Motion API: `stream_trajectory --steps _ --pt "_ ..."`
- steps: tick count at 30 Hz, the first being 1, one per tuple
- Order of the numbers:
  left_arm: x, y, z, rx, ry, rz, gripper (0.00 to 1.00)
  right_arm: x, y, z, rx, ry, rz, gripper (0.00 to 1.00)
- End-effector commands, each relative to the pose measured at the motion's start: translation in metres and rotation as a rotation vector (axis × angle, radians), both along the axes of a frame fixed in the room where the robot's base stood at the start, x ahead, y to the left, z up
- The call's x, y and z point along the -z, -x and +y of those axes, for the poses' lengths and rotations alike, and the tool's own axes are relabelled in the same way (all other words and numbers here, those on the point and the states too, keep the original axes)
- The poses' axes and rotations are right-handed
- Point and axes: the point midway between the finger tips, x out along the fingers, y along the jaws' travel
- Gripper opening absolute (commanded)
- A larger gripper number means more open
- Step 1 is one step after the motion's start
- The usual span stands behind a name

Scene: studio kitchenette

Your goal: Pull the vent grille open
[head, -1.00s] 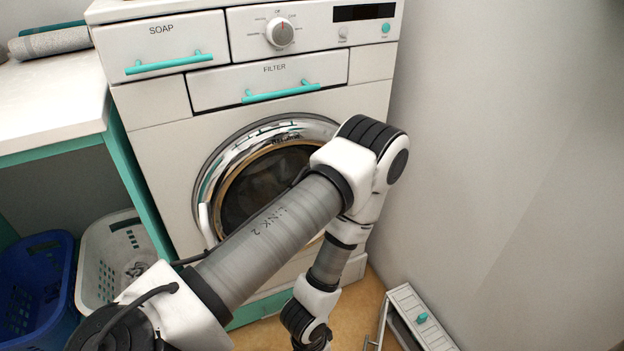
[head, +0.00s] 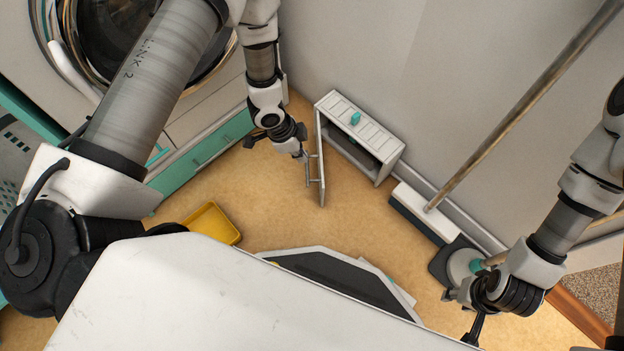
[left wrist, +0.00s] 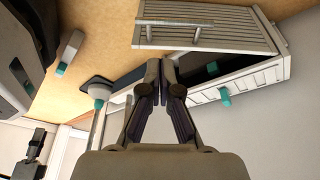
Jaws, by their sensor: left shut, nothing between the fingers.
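The vent grille (head: 321,150) is a pale slatted panel with a metal bar handle (head: 309,171). It stands swung out from the left edge of a low white wall box (head: 372,160), whose dark inside shows. My left gripper (head: 303,157) is shut and empty, close beside the handle side of the grille; contact cannot be told. In the left wrist view the closed fingertips (left wrist: 160,65) lie below the grille (left wrist: 205,38) and its handle (left wrist: 175,24), apart in the picture. My right gripper (head: 463,310) appears open and empty, low at the right, away from the grille.
The washing machine (head: 205,105) stands at the left. A yellow tray (head: 211,224) lies on the floor. A broom (head: 430,212) leans by the wall, with a grey round-topped item (head: 463,264) nearby. Open floor lies in front of the grille.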

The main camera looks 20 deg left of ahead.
Motion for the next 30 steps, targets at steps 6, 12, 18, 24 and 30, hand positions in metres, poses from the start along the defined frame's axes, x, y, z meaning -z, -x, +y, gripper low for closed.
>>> stream_trajectory --steps 6,12,18,24,30 --pt "0.017 -0.004 -0.001 -0.006 0.001 -0.008 0.0 0.018 -0.001 0.0 0.0 0.0 -0.002 0.4" --pt "0.051 -0.007 -0.01 -0.006 0.002 -0.006 0.0 0.038 -0.001 0.0 0.0 0.0 -0.001 0.4" --pt "0.088 -0.012 -0.021 -0.007 0.001 -0.006 0.0 0.059 0.0 0.0 0.0 0.0 -0.001 0.4" --pt "0.105 -0.015 -0.027 -0.009 0.002 -0.006 0.0 0.067 -0.001 0.0 0.001 0.0 -0.002 0.4" --pt "0.105 -0.016 -0.028 -0.01 0.002 -0.006 0.0 0.066 -0.001 0.0 0.002 0.0 -0.002 0.4"
